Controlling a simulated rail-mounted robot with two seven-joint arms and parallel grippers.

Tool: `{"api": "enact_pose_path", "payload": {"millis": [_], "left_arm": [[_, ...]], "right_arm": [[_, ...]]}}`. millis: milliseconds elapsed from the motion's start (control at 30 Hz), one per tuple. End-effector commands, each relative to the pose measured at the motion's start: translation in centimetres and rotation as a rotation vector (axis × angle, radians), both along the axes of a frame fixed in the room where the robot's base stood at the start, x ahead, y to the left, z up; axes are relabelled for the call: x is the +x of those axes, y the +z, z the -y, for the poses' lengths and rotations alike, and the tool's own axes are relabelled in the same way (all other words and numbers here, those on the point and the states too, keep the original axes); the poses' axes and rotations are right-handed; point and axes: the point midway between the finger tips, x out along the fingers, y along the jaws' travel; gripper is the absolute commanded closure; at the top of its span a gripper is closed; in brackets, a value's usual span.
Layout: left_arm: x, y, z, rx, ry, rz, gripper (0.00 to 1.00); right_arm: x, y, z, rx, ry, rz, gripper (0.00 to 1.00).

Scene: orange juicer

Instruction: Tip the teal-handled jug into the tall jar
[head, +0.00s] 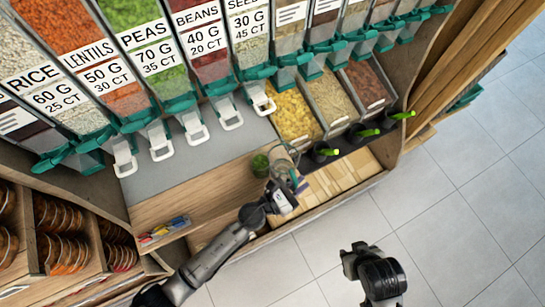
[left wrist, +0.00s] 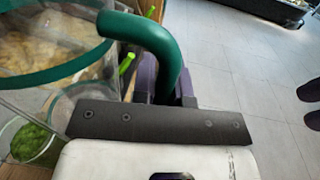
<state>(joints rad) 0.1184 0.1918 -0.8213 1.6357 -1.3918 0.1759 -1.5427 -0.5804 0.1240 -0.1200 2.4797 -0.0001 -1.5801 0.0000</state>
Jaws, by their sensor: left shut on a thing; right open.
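The clear jug has a teal rim and a thick teal handle (left wrist: 155,45). My left gripper (left wrist: 168,85) is shut on that handle. In the head view, my left gripper (head: 292,188) holds the clear jug (head: 284,158) over the wooden counter. A round clear jar with green contents (head: 260,165) stands just left of the jug. It also shows at the lower left of the left wrist view (left wrist: 35,145), partly behind the jug. I cannot tell how far the jug is tilted or what is in it. My right gripper (head: 352,262) is open and empty over the floor.
A row of labelled dispensers with teal spouts (head: 170,105) lines the back. Open bins of yellow pasta (head: 293,115) and grains lie behind the jug, with green-handled scoops (head: 365,133) in front. A small colourful packet (head: 165,230) lies left.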

Motion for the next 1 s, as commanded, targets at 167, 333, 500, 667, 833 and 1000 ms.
{"api": "enact_pose_path", "payload": {"millis": [167, 333, 500, 667, 833, 1000], "left_arm": [[0.0, -0.1, 0.1, 0.007, 0.000, 0.006, 1.00], [0.0, -0.1, 0.1, 0.007, 0.000, 0.006, 1.00], [-0.3, 0.0, 0.2, 0.006, -0.001, 0.005, 1.00], [-1.6, 0.0, 0.8, 0.005, 0.000, 0.005, 1.00], [-3.1, 0.0, 1.5, 0.004, -0.001, 0.004, 1.00], [-4.6, 0.0, 2.2, 0.006, -0.001, 0.005, 1.00]], "right_arm": [[0.0, 0.0, -0.1, 0.004, -0.003, 0.000, 0.57], [0.0, 0.0, -0.2, 0.008, -0.005, 0.000, 0.57], [0.0, 0.1, -0.3, 0.008, -0.006, 0.001, 0.57], [0.0, 0.4, -0.2, 0.008, -0.005, 0.001, 0.57], [0.0, 0.6, -0.2, 0.005, -0.004, 0.000, 0.57], [0.0, 0.8, 0.0, 0.000, 0.000, 0.001, 0.57]]}}
